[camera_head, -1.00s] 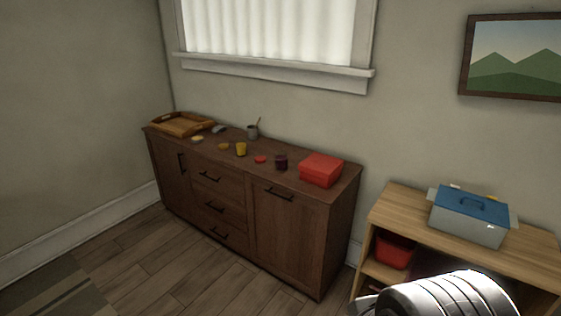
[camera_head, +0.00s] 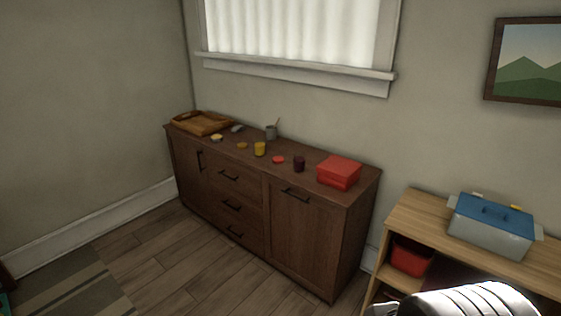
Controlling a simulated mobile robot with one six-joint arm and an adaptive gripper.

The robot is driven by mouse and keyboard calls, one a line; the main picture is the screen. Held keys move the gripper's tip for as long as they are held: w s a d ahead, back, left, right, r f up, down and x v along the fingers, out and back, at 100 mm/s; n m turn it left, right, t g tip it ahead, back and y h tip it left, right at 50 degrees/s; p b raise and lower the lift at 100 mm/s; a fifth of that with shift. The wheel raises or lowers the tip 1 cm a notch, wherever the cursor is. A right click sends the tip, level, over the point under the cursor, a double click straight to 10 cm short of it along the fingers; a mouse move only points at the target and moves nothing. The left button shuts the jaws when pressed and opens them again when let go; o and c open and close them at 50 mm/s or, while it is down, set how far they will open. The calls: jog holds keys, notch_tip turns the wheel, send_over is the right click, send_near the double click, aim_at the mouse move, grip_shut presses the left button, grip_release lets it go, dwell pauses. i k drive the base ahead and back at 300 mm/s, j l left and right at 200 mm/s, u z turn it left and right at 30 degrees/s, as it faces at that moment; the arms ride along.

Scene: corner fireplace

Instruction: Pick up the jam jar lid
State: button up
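A small flat red disc (camera_head: 278,160), which looks like the jam jar lid, lies on the top of the dark brown sideboard (camera_head: 317,177). A dark purple jar (camera_head: 299,163) stands just to its right, apart from it. A yellow jar (camera_head: 260,149) stands to its left. A flat orange-yellow disc (camera_head: 242,146) and a pale yellow disc (camera_head: 217,138) lie further left. My gripper is not in view; only a pale ribbed part of my arm shows at the bottom right, well away from the sideboard.
A wooden tray (camera_head: 185,125), a grey cup with a utensil (camera_head: 271,132) and a red box (camera_head: 339,172) also stand on the sideboard. A light wooden shelf unit (camera_head: 405,214) with a blue-lidded box (camera_head: 490,226) is at right. The floor before the sideboard is clear.

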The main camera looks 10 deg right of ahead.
aim_at(278, 160)
jog(key=i+j, duration=0.15)
jog(key=i, duration=0.35)
jog(key=i+j+z, duration=0.1)
jog(key=i, duration=0.4)
jog(key=i+j, duration=0.25)
jog(key=i, duration=0.25)
jog(key=i+j+z, duration=0.1)
jog(key=i, duration=0.4)
jog(key=i+j, duration=0.35)
jog(key=i, duration=0.15)
jog(key=i+j+z, duration=0.1)
jog(key=i, duration=0.4)
jog(key=i+j, duration=0.4)
jog(key=i+l+z, duration=0.05)
jog(key=i, duration=0.05)
